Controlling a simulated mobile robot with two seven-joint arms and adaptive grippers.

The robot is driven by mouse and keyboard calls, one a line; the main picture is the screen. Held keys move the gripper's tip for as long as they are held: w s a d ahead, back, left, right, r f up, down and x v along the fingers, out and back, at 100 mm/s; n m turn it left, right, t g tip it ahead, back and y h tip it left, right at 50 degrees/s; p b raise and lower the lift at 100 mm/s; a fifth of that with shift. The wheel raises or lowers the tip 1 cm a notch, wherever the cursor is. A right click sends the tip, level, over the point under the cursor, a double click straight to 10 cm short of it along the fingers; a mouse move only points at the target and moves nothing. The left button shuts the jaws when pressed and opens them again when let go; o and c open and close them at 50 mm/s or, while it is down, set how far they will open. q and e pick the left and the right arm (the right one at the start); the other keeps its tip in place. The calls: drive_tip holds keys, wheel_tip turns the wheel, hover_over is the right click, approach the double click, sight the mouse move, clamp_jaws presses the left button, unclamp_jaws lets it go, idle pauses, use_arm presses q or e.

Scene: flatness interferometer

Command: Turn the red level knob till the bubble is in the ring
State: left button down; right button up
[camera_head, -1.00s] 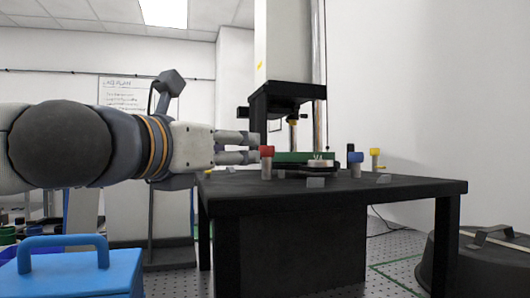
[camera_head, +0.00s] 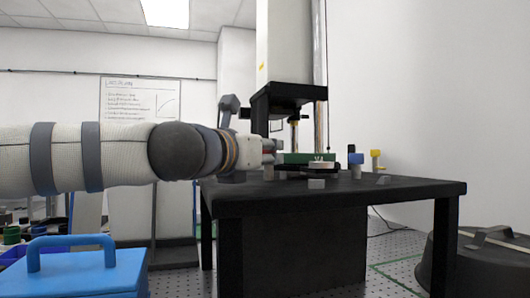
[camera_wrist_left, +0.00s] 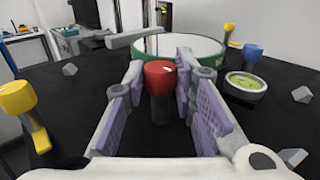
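The red level knob (camera_wrist_left: 160,77) stands upright between the two purple-padded fingers of my left gripper (camera_wrist_left: 163,68) in the left wrist view. The fingers are open, with a small gap at either side of the knob. In the head view my left gripper (camera_head: 268,149) is at the table's left side and mostly hides the knob. The round bubble level (camera_wrist_left: 246,85) has a green face and lies to the right of the knob. It also shows in the head view (camera_head: 320,165). I cannot tell where its bubble sits. My right gripper is out of view.
A blue knob (camera_wrist_left: 252,54) and yellow knobs (camera_wrist_left: 228,29) (camera_wrist_left: 17,97) stand around the green-rimmed round stage (camera_wrist_left: 190,48). Small grey blocks (camera_wrist_left: 300,94) lie on the black table (camera_head: 410,187). A blue box (camera_head: 75,272) is at the lower left.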

use_arm(q)
drive_tip(key=shift+d+y, duration=0.1)
drive_tip(key=shift+y, duration=0.2)
drive_tip(key=shift+s+d+r+n+t+y, duration=0.1)
drive_tip(key=shift+n+t+y, duration=0.2)
drive_tip(key=shift+n+y, duration=0.25)
drive_tip(key=shift+s+d+n+t+y, duration=0.1)
drive_tip(key=shift+n+t+y, duration=0.2)
drive_tip(key=shift+n+y, duration=0.25)
drive_tip(key=n+y, duration=0.1)
drive_tip(key=n+y+p, duration=0.1)
drive_tip(key=y, duration=0.1)
drive_tip(key=shift+d+r+t+y, duration=0.1)
drive_tip(key=shift+r+t+y, duration=0.1)
drive_tip(key=shift+t+y, duration=0.15)
drive_tip(key=n+y+p, duration=0.1)
drive_tip(key=n+y, duration=0.1)
drive_tip(key=y, duration=0.1)
drive_tip(key=shift+f, duration=0.1)
drive_tip(key=shift+d+f+n+y, duration=0.1)
drive_tip(key=shift+n+y, duration=0.5)
drive_tip(key=shift+y, duration=0.35)
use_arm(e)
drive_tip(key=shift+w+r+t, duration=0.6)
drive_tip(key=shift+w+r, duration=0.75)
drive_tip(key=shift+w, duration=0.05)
use_arm(q)
drive_tip(key=shift+w, duration=0.1)
